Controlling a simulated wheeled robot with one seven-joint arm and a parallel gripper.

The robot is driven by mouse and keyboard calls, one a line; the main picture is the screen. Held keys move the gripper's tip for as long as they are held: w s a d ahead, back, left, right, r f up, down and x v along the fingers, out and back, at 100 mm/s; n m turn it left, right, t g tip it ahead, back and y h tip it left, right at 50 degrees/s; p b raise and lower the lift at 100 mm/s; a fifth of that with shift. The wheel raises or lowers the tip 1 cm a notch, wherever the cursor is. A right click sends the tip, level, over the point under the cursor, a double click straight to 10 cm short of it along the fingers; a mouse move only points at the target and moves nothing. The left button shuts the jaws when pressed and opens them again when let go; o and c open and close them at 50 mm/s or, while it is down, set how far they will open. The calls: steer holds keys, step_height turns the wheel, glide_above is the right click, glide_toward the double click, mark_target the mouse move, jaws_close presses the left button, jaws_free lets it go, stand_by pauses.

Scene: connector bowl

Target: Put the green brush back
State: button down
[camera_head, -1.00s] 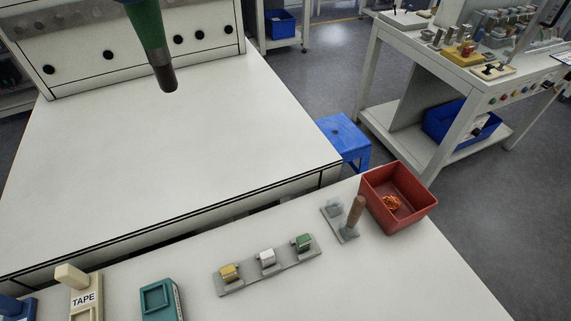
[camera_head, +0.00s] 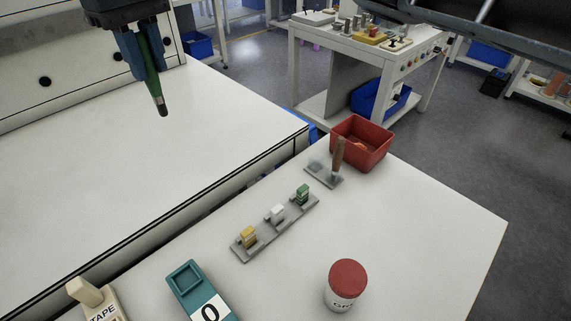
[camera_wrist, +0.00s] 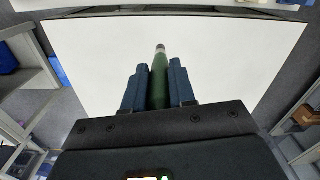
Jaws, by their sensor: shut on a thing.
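The green brush (camera_head: 151,72) hangs in my gripper (camera_head: 146,58), tip down and slightly tilted, above the white table at the upper left of the head view. In the wrist view the brush (camera_wrist: 159,85) lies between the two dark blue fingers (camera_wrist: 159,92), which are shut on it. Its dark tip is clear of the table. A small grey stand (camera_head: 322,178) sits on the near table beside the red bin. A brown-handled tool (camera_head: 338,157) stands upright at its right side; its left side carries no tool.
The red bin (camera_head: 372,145) stands behind the stand. A grey rack (camera_head: 262,236) holds yellow, white and green pieces. A red-lidded jar (camera_head: 346,285), a teal box (camera_head: 196,290) and a tape dispenser (camera_head: 97,303) stand nearer. The right of the near table is clear.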

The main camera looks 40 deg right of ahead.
steer(key=d+f+m+b, duration=0.1)
steer(key=d+f+m, duration=0.55)
steer(key=d, duration=0.55)
steer(key=d+f+m+b, duration=0.2)
steer(key=d+f+m, duration=0.45)
steer(key=d, duration=0.65)
steer(key=s+d+f+m+p, duration=0.1)
steer(key=s+d, duration=0.5)
steer(key=s, duration=0.3)
steer(key=s+d+f, duration=0.1)
steer(key=s+d, duration=0.5)
steer(key=s, duration=0.3)
steer(key=w+a+f+p, duration=0.1)
steer(key=w+a+f, duration=0.6)
steer(key=f, duration=0.3)
steer(key=shift+w+a+f+p, duration=0.3)
steer(key=shift+w+f+p, duration=0.05)
steer(key=shift+w+f, duration=0.1)
steer(key=c, duration=0.9)
jaws_free()
